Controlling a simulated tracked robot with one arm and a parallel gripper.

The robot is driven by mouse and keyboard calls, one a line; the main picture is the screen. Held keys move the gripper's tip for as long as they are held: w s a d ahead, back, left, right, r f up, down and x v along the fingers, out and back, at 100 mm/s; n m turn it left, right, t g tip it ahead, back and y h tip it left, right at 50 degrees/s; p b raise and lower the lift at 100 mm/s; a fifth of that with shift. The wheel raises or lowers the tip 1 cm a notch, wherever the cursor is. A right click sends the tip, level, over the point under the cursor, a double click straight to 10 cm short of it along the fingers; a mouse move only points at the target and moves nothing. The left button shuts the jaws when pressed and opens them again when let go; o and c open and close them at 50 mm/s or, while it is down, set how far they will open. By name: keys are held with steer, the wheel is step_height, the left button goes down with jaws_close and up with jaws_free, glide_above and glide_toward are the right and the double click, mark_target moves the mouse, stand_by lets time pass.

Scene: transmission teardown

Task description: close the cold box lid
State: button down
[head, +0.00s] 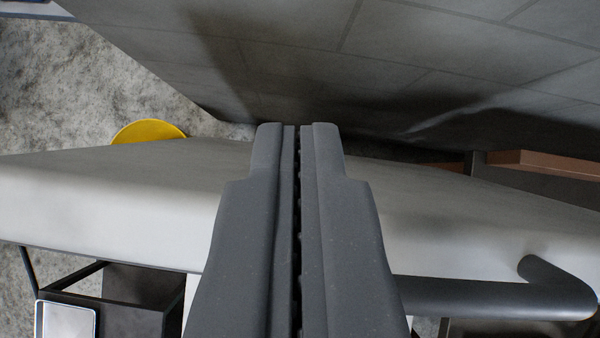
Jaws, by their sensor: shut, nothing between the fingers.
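My gripper (298,135) is shut and empty in the middle of the head view, its two dark grey fingers side by side and pointing up the picture. A long pale slab (110,195) with rounded edges runs across the picture behind the fingers; it looks like the cold box lid, but I cannot be sure. A thick dark bent bar, like a handle (480,298), lies along its lower edge at the right. The fingers overlap the slab; I cannot tell whether they touch it. The rest of the box is not clearly visible.
A dark tiled surface (420,50) fills the top. Speckled grey floor (60,90) shows at left, with a yellow round thing (150,131) beyond the slab. A brown block (545,163) is at right. A dark box-like frame (140,290) and a light-faced panel (66,320) are at lower left.

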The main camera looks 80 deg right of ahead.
steer(key=shift+s+d+f+p, duration=0.2)
steer(key=shift+s+f+p, duration=0.2)
steer(key=shift+s+f, duration=0.85)
steer(key=shift+s, duration=0.1)
steer(key=shift+a, duration=0.15)
steer(key=shift+s, duration=0.1)
